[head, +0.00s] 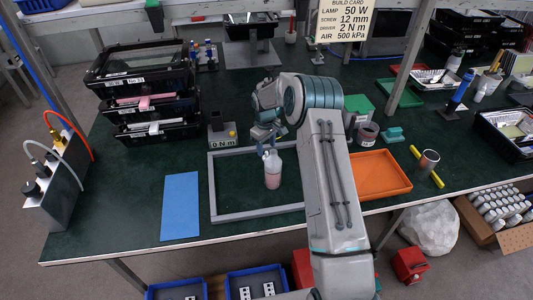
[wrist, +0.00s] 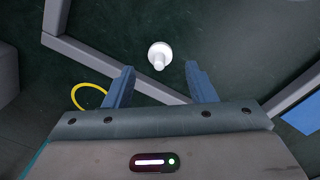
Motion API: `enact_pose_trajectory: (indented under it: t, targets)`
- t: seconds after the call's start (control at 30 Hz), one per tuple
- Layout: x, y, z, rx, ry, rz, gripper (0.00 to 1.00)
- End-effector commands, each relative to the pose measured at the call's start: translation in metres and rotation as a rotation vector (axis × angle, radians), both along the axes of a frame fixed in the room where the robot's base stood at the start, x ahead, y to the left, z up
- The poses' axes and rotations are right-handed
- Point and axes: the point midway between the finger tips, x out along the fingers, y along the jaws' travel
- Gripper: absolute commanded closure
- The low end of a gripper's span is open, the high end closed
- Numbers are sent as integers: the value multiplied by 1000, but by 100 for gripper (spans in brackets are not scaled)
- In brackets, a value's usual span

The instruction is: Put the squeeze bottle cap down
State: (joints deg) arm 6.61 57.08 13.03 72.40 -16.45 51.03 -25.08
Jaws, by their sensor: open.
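The squeeze bottle (head: 272,172), pale with pinkish contents, stands upright inside a grey rectangular frame (head: 213,190) on the green bench. The white cap (wrist: 159,52), a round disc with a short nozzle, shows in the wrist view beyond my fingertips. It appears to be at the top of the bottle, whose body I cannot make out there; how it sits is unclear. My gripper (wrist: 160,70) is open, with a blue finger on each side and nothing between them. In the head view my gripper (head: 265,137) is just above and behind the bottle.
A blue mat (head: 180,205) lies left of the frame. A small grey "0 N m" unit (head: 221,141) stands behind it. An orange tray (head: 375,173) lies right of my arm. Stacked black bins (head: 145,95) stand at the back left. The bench left of the mat is clear.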

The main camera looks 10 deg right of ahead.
Motion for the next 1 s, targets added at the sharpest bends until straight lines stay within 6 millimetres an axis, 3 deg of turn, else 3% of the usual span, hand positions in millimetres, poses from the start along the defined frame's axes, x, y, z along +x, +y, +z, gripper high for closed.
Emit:
enact_pose_trajectory:
  t: [0.2, 0.57, 0.77, 1.0]
  targets:
    - [-1, 2, 47, 0, -4, 0, 49]
    - [-8, 4, 92, -3, -8, -8, 49]
    - [-47, 6, 149, -20, -44, -64, 49]
    - [-121, 6, 215, -29, -95, -171, 49]
